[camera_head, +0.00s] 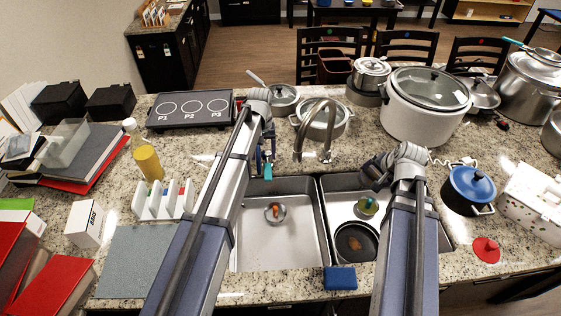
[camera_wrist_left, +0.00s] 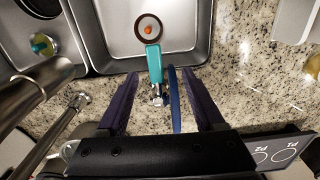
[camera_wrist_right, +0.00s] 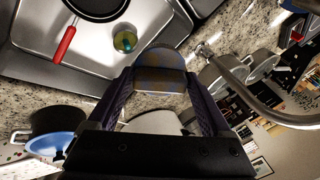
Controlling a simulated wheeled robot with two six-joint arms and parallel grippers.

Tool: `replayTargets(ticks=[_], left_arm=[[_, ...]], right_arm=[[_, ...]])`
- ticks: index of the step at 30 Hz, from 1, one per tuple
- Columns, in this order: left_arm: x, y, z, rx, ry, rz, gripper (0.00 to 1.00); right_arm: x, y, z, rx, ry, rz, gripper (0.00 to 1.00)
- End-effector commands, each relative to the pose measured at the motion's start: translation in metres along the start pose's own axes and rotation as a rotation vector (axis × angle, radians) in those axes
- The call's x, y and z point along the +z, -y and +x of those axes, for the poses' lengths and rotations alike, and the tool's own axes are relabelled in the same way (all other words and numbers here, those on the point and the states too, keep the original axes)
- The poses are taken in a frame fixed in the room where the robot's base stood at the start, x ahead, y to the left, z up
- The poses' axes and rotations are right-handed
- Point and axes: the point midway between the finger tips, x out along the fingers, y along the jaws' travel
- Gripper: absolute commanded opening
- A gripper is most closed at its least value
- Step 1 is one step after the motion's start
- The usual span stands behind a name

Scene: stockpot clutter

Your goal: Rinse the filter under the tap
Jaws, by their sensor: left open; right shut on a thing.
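My right gripper (camera_wrist_right: 160,82) is shut on a rounded grey-brown patterned piece (camera_wrist_right: 160,62), likely the filter, near the right basin's back edge. In the head view my right gripper (camera_head: 374,172) mostly hides it. The metal tap (camera_head: 324,140) arches up behind the sink, left of that gripper. It also shows in the right wrist view (camera_wrist_right: 232,68). My left gripper (camera_head: 264,165) is open at the left basin's back edge. In the left wrist view a teal handle (camera_wrist_left: 154,65) and a blue strip (camera_wrist_left: 174,95) show between its fingers (camera_wrist_left: 162,82).
The left basin (camera_head: 262,245) has an orange piece (camera_head: 276,209) at its drain. The right basin holds a dark pan (camera_head: 356,243) and a green-yellow round thing (camera_head: 367,207). A blue sponge (camera_head: 340,278) lies on the front edge. A blue-lidded pot (camera_head: 468,188) stands to the right.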

Motion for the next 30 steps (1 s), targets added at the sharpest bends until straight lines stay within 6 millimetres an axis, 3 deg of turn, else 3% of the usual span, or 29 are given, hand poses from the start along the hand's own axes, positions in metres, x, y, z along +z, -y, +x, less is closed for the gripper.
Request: replayTargets(ticks=[4, 16, 30], left_arm=[[-0.015, -0.001, -0.007, 0.005, -0.002, -0.016, 0.70], [-0.017, -0.002, -0.001, 0.006, -0.002, -0.020, 0.70], [-0.017, -0.002, 0.053, 0.006, -0.002, -0.019, 0.70]], right_arm=[[-0.002, 0.003, -0.006, 0.000, 0.000, 0.000, 0.26], [0.000, 0.000, -0.001, 0.000, 0.000, 0.000, 0.26], [0.015, -0.021, 0.046, 0.000, 0.000, 0.000, 0.26]])
